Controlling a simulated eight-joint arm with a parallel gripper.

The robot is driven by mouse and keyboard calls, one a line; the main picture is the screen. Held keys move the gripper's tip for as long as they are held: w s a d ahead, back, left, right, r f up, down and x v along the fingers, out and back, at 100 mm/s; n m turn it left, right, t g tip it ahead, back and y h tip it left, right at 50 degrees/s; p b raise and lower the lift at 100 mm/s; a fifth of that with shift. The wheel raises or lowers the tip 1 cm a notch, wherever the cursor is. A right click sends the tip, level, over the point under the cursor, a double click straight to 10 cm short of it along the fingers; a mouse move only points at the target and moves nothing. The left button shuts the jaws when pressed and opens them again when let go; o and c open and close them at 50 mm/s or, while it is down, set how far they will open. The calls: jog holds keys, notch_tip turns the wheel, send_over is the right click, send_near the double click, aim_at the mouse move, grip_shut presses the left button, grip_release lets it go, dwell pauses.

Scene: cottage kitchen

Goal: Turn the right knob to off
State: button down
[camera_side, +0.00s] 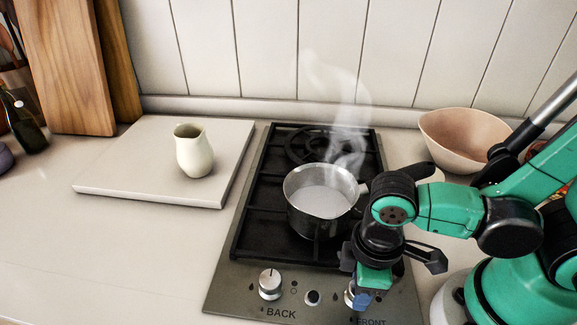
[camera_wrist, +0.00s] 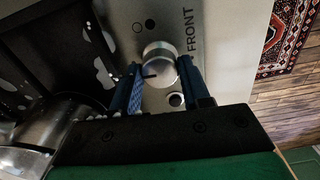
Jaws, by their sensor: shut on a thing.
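The right knob (camera_wrist: 160,62) is a round silver knob beside the word FRONT on the hob's control panel. In the wrist view it sits between the two blue fingers of my gripper (camera_wrist: 161,82), which is shut on it. A short dark mark shows on the knob's left side in that view. In the side view my gripper (camera_side: 361,297) points down at the panel's right end and hides most of the knob (camera_side: 349,294). The hob (camera_side: 228,280) is dark with black grates. I cannot see whether a flame burns.
A steaming steel pot (camera_side: 316,212) stands on the front burner, close to my wrist, its dark handle pointing right. The left knob (camera_side: 270,284) is above the word BACK. A cream jug (camera_side: 193,152) stands on a pale board (camera_side: 120,180); a pinkish bowl (camera_side: 455,150) is at the right.

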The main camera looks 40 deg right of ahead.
jog(key=shift+c, duration=2.1)
grip_release()
jog(key=shift+r, duration=0.15)
jog(key=shift+r, duration=2.65)
jog(key=shift+w, duration=0.1)
jog(key=w+d+r+m+t, duration=0.2)
jog(key=w+d+m, duration=0.1)
jog(key=w+d+r+m+t, duration=0.2)
jog(key=w+d, duration=0.1)
jog(key=w, duration=0.1)
jog(key=w+d+r+m+t, duration=0.2)
jog(key=w+d+m+t, duration=0.1)
jog(key=w+d, duration=0.1)
jog(key=shift+m, duration=0.3)
